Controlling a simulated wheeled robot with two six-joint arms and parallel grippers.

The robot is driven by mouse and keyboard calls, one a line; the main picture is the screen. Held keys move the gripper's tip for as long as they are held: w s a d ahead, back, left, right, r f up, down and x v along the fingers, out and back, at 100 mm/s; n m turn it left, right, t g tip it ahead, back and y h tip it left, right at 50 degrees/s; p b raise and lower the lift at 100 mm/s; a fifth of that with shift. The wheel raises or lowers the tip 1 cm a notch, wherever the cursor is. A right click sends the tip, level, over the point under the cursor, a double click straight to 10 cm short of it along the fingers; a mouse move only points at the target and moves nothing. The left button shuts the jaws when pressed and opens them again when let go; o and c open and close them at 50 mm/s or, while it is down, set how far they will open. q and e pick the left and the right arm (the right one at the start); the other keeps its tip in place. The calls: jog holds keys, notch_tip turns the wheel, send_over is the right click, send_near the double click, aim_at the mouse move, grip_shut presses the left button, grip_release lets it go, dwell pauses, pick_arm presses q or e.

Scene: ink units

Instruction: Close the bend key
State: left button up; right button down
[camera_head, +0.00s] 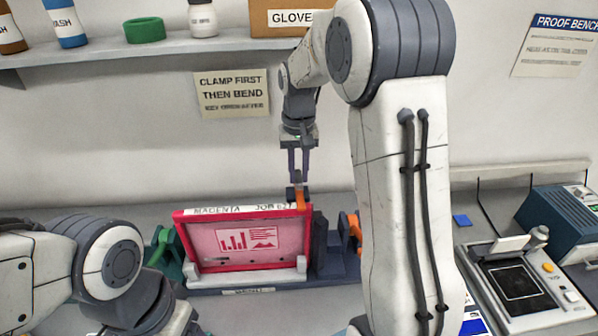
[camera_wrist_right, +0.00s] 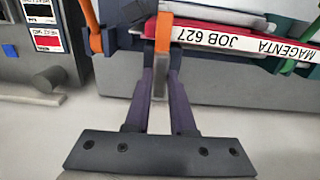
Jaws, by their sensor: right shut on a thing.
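My right gripper (camera_head: 299,182) points down at the top right corner of a magenta framed plate (camera_head: 205,262) labelled "MAGENTA JOB 627". Its fingers are shut on an orange handle (camera_head: 300,200) there; the right wrist view shows the same orange handle (camera_wrist_right: 162,32) between the fingertips (camera_wrist_right: 160,75). The plate stands tilted in a dark blue holder (camera_head: 335,262). A second orange lever (camera_head: 355,228) is at the holder's right side, and a green lever (camera_head: 165,247) at its left. No label tells which orange part is the bend key. My left gripper is out of view.
My left arm fills the lower left, close to the green lever. A shelf (camera_head: 120,52) with bottles runs above. A proofing device (camera_head: 515,285) and blue box (camera_head: 560,225) stand to the right. A wall sign (camera_head: 232,93) reads "CLAMP FIRST THEN BEND".

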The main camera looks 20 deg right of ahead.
aim_at(299, 177)
jog(key=c, duration=0.8)
grip_release()
jog(key=shift+o, duration=0.2)
jog(key=shift+r, duration=0.1)
jog(key=shift+r, duration=0.3)
notch_tip(299, 177, up, 10)
jog(key=b, duration=0.2)
jog(key=shift+f, duration=0.1)
